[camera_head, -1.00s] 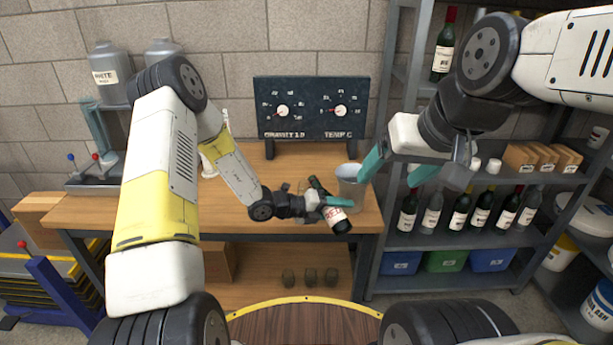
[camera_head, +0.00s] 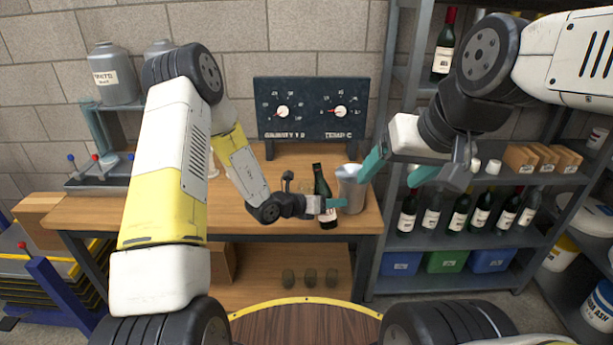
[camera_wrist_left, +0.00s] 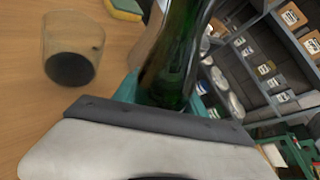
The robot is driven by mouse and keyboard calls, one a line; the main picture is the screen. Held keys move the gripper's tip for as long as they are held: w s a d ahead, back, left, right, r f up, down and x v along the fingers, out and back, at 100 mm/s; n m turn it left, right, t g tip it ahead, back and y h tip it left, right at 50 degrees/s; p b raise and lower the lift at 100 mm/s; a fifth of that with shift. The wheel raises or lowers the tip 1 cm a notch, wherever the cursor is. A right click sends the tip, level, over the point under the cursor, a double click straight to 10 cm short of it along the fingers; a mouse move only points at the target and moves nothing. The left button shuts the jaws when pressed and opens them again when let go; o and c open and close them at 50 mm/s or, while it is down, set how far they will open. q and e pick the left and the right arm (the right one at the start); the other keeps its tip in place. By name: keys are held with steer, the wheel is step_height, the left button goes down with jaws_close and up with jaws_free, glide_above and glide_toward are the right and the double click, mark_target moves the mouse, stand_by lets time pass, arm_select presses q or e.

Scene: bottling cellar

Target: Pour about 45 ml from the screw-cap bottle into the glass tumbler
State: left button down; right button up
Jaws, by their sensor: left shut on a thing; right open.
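The dark green screw-cap bottle (camera_head: 321,183) is held nearly upright above the bench, with a slight lean, its white label partly covered. My left gripper (camera_head: 329,208) is shut on it. The bottle also fills the upper middle of the left wrist view (camera_wrist_left: 178,50), where its neck is cut off. The glass tumbler (camera_wrist_left: 72,48) stands upright on the wood, left of the bottle in that view, apart from it. Its bottom looks dark; I cannot tell how much liquid that is. In the head view it is hard to make out. My right gripper (camera_head: 398,172) is open and empty, high at the right.
A grey metal jug (camera_head: 352,192) stands just right of the bottle on the bench (camera_head: 240,218). A dial panel (camera_head: 311,108) stands behind. A yellow sponge (camera_wrist_left: 123,8) lies near the tumbler. Shelves with bottles (camera_head: 450,240) are at the right.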

arm_select(q)
steer(key=m, duration=0.1)
steer(key=w+m+t, duration=0.1)
steer(key=m+t, duration=0.1)
steer(key=shift+w+a+r+y, duration=0.15)
steer(key=shift+a+r+y, duration=0.05)
steer(key=shift+a+y, duration=0.1)
stand_by(1.3)
